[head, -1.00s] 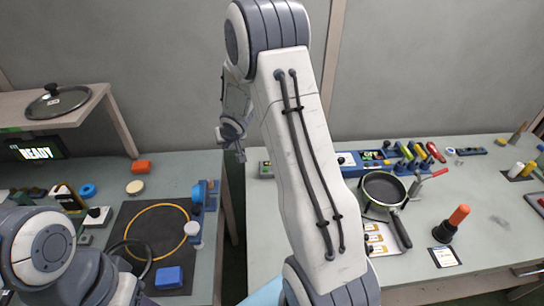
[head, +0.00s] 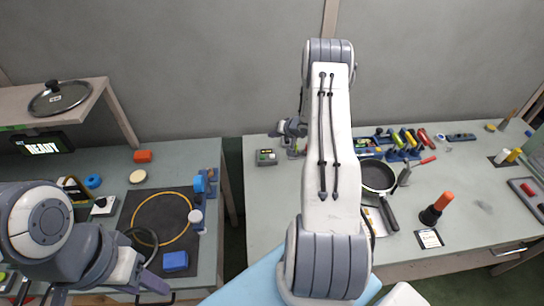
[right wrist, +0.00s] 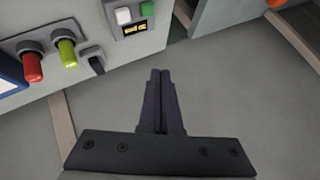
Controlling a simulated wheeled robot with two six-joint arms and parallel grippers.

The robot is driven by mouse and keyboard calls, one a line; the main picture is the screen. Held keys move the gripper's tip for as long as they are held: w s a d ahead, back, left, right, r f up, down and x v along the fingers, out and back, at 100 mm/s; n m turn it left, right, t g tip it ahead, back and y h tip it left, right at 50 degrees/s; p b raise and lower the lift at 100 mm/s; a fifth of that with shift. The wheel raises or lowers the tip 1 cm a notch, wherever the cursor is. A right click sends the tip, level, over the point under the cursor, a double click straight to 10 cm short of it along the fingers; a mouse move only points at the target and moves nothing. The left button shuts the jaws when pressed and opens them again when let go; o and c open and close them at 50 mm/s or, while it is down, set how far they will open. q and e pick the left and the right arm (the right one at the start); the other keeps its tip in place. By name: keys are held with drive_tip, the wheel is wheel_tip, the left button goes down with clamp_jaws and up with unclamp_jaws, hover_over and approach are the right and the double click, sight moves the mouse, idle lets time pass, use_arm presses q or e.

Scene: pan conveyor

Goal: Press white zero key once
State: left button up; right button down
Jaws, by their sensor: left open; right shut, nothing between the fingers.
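A small grey box with a dark display (right wrist: 135,29) carries a white key (right wrist: 123,15) and a green key (right wrist: 147,8); no zero is legible on the white key. The box also stands at the near table's back left in the head view (head: 266,157). My right gripper (right wrist: 160,72) is shut and empty, apart from the box, with its tips below and right of the keys in the wrist view. In the head view the right gripper (head: 292,130) is just right of the box, partly hidden by my arm.
A red knob (right wrist: 33,68) and a yellow-green knob (right wrist: 66,53) stand beside the box in the wrist view. A gap separates the two tables.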

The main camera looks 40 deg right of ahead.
drive_tip(key=b, duration=0.7)
hover_over(270, 154)
drive_tip(key=s, duration=0.2)
drive_tip(key=f, duration=0.7)
drive_tip(key=shift+s, duration=0.2)
drive_tip(key=shift+f+b, duration=0.4)
drive_tip(key=shift+f, duration=0.4)
drive_tip(key=shift+f, duration=0.15)
drive_tip(key=shift+f, duration=0.25)
drive_tip(key=shift+f, duration=0.5)
idle(0.6)
drive_tip(key=shift+r, duration=0.1)
drive_tip(key=shift+r+p, duration=0.75)
drive_tip(key=shift+r, duration=0.05)
drive_tip(key=shift+r, duration=0.1)
